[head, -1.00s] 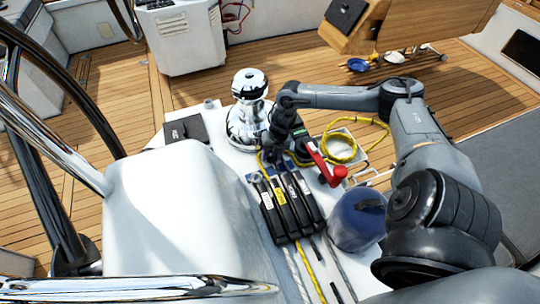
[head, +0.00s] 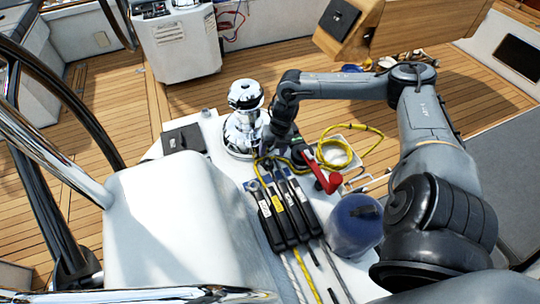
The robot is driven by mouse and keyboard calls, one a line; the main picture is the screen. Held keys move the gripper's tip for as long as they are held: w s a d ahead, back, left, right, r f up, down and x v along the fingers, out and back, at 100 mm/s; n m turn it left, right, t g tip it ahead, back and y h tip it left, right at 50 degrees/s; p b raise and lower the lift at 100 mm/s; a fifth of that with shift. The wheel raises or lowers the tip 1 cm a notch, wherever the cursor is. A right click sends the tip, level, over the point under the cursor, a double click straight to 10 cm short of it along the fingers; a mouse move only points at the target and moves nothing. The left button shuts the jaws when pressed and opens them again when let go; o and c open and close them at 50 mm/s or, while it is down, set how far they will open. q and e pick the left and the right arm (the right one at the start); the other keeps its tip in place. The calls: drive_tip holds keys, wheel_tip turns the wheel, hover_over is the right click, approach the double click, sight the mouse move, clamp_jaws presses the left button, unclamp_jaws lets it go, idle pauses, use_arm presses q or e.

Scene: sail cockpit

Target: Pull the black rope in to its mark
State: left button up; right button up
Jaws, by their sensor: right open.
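Several black rope clutches (head: 283,212) sit side by side on the white console. White (head: 293,275), yellow (head: 309,272) and grey ropes (head: 338,272) run out of their lower ends. Short dark lengths (head: 314,254), perhaps the black rope, show between the yellow and grey ropes. My right gripper (head: 271,150) is open above the far end of the clutches, just right of the chrome winch (head: 243,125). Its fingertips are small and partly hidden by its own wrist. The black rope near it cannot be made out. My left gripper is not in view.
A red handle (head: 328,180) stands close right of my right gripper. A steering wheel (head: 85,115) fills the left. Wooden deck (head: 115,100) is open behind.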

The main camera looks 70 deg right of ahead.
drive_tip(key=r, duration=0.3)
drive_tip(key=shift+s+d+r, duration=0.15)
drive_tip(key=shift+s+r, duration=0.05)
drive_tip(key=shift+s, duration=0.1)
drive_tip(key=shift+p, duration=0.3)
